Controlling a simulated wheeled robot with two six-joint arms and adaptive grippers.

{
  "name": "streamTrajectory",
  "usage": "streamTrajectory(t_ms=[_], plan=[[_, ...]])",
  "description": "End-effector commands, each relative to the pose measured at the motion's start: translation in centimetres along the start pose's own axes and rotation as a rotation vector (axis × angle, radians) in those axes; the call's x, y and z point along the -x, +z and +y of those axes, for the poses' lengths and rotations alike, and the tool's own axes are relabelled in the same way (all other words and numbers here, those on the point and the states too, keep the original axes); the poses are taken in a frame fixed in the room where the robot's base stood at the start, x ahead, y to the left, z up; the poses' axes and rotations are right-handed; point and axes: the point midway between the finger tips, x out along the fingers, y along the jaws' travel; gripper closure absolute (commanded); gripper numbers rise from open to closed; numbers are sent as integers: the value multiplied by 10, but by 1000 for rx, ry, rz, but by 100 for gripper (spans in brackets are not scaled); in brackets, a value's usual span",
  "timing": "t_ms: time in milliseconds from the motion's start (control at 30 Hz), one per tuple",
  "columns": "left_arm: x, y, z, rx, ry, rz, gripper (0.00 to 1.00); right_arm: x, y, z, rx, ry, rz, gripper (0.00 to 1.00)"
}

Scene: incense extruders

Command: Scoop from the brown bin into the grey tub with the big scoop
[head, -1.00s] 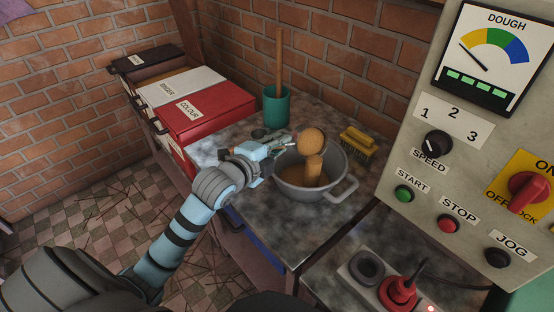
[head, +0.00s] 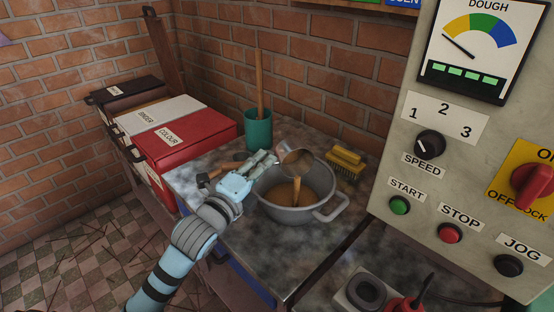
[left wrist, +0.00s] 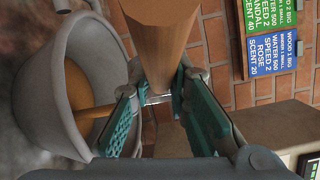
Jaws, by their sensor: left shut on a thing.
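My left gripper (head: 268,163) is shut on the big scoop's wooden handle (left wrist: 160,45), which runs between its teal fingers (left wrist: 160,98) in the left wrist view. The metal scoop bowl (head: 283,150) is tipped over the grey tub (head: 326,182). A thin stream of brown powder (head: 297,188) falls from it, and some powder remains at its mouth. Brown powder lies in the tub; the tub (left wrist: 112,28) and stream (left wrist: 92,112) also show in the left wrist view. My right gripper is out of view.
The white BINDER bin (head: 165,112) and red COLOUR bin (head: 195,140) stand left of the tub. A teal pot (head: 258,130) with an upright wooden stick stands behind it. A yellow brush (head: 347,163) lies right of the pot. The control panel (head: 450,170) bounds the right.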

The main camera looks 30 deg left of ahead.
Motion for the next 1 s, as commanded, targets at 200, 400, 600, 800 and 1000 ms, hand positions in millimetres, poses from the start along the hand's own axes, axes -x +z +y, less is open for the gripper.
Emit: streamTrajectory(t_ms=[200,400,600,800,1000], plan=[[0,0,-2,4,3,1,100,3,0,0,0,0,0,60],[0,5,-21,128,118,26,100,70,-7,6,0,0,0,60],[0,7,-29,315,286,63,100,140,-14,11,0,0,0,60],[-1,10,-38,554,500,109,100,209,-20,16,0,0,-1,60],[-3,15,-48,968,870,189,100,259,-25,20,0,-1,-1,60]])
